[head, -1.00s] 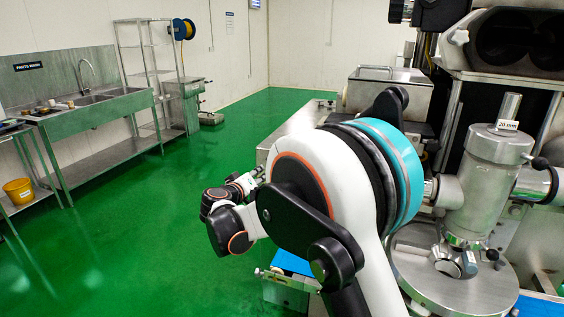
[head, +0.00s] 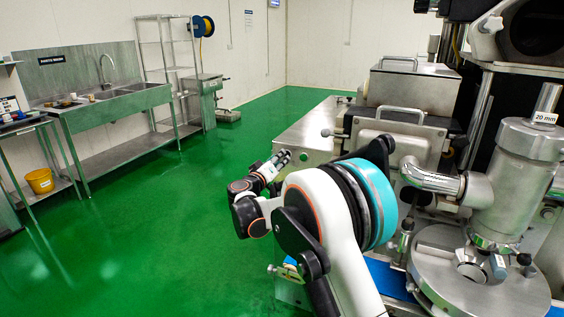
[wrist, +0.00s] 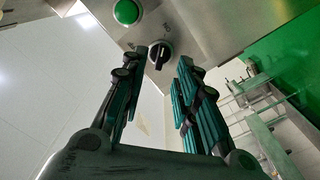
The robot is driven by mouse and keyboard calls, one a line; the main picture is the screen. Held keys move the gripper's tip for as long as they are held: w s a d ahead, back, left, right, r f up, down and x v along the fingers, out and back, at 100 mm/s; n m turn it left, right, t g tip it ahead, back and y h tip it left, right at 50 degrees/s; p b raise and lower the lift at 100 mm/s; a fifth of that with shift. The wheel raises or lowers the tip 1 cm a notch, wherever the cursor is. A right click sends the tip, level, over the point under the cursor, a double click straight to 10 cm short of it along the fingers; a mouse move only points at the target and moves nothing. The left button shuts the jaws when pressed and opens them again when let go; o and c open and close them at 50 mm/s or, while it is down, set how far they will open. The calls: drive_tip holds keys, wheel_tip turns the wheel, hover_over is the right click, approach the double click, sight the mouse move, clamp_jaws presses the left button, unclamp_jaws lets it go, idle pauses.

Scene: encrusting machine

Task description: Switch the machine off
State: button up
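The machine's control panel (wrist: 215,25) shows in the wrist view as a brushed metal face. It carries a black rotary switch (wrist: 160,54) with a pale pointer line and markings at its sides, and a green round button (wrist: 126,12). My gripper (wrist: 158,68) is open and empty. Its two fingers stand either side of the rotary switch in the picture, and I see no contact with it. In the head view my gripper (head: 282,157) is at the near end of the machine's long metal housing (head: 318,125). The rotary switch is not clear there.
The round metal turntable (head: 480,275) and upright cylinder (head: 525,170) of the machine stand on the right. A blue belt (head: 390,280) runs low in front. A wash sink (head: 105,105) and yellow bucket (head: 40,180) are at the left. Green floor (head: 170,220) between is open.

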sight(286, 155)
drive_tip(key=shift+b+x, duration=0.35)
drive_tip(key=shift+x, duration=1.25)
clamp_jaws()
